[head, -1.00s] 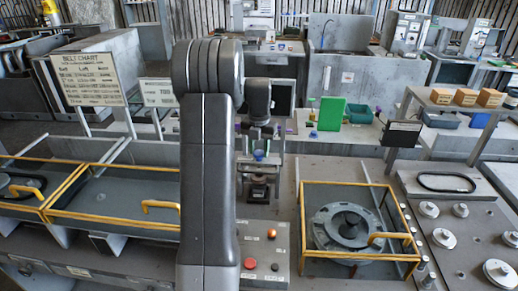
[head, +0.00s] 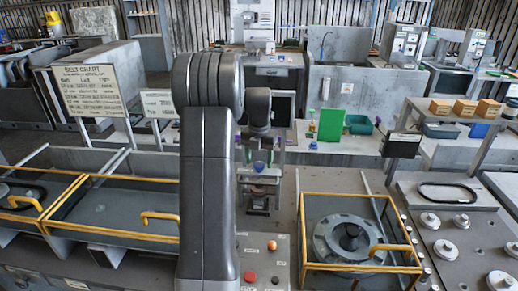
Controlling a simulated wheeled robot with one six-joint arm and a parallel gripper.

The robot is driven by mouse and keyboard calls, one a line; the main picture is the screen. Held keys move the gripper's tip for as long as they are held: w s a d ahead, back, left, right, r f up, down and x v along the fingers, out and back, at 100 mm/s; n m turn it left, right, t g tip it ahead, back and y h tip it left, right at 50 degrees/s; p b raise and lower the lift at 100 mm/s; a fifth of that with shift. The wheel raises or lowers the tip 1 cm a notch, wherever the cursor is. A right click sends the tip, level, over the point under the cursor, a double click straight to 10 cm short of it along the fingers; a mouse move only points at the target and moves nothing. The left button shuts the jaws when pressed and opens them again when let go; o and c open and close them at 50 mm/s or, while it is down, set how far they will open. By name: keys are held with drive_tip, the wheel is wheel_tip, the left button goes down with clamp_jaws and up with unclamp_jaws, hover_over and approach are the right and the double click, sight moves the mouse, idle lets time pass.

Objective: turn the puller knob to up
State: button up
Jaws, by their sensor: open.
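A small blue knob (head: 259,167) shows on an upright metal stand (head: 259,202) near the middle of the head view. It looks like the puller knob, but its up mark and setting are too small to read. My dark arm rises in front of the bench and bends over toward this stand. My gripper (head: 259,151) is at the end of the arm, just above and close to the blue knob. It is open with nothing visible between its fingers. The fingers are small and partly lost against the stand, so I cannot tell whether they touch the knob.
A panel with an orange button (head: 272,245) and a red button (head: 249,277) lies in front of the stand. A yellow-framed guard (head: 360,268) surrounds a round housing (head: 347,238) to the right. Yellow-railed covers (head: 115,212) are at left. A green board (head: 331,125) stands behind.

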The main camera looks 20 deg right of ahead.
sight(259, 164)
wheel_tip(259, 164, up, 13)
drive_tip(key=b, duration=0.1)
drive_tip(key=shift+r+b, duration=0.2)
drive_tip(key=shift+b, duration=0.15)
drive_tip(key=shift+f, duration=0.1)
wheel_tip(259, 164, down, 14)
drive_tip(key=shift+r+p, duration=0.15)
drive_tip(key=shift+p, duration=0.85)
drive_tip(key=shift+r, duration=0.15)
